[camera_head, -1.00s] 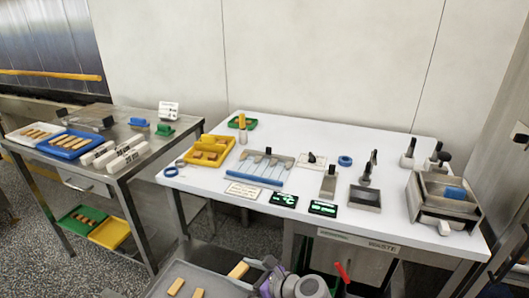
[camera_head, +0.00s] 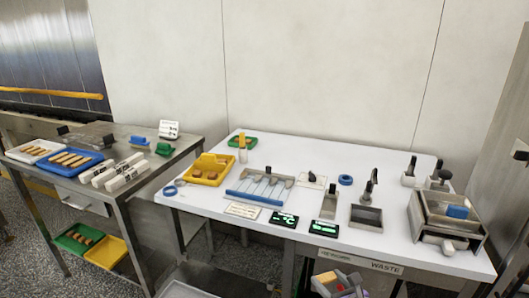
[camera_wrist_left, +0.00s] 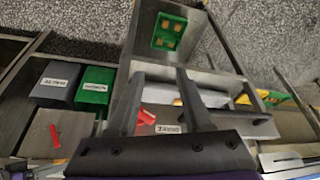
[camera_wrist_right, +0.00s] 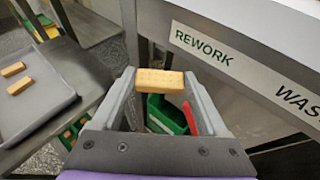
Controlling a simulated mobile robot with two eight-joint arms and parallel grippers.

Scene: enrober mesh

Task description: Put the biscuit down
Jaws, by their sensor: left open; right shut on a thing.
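The biscuit (camera_wrist_right: 160,80) is a pale golden bar with small holes, held crosswise between the fingertips of my right gripper (camera_wrist_right: 158,82). It also shows in the head view (camera_head: 326,278), low in front of the white table. In the right wrist view a green bin (camera_wrist_right: 166,115) lies below and behind the biscuit, under a REWORK label (camera_wrist_right: 202,44). The biscuit appears to be in the air; its height above the bin cannot be told. My left gripper (camera_wrist_left: 157,88) is open and empty in the left wrist view, and not visible in the head view.
A grey tray (camera_wrist_right: 58,101) with two loose biscuits lies left in the right wrist view. The white table (camera_head: 300,240) edge is close to the right gripper. A red piece (camera_wrist_right: 189,117) stands beside its right finger. Grey (camera_wrist_left: 57,80) and green (camera_wrist_left: 95,88) bins show in the left wrist view.

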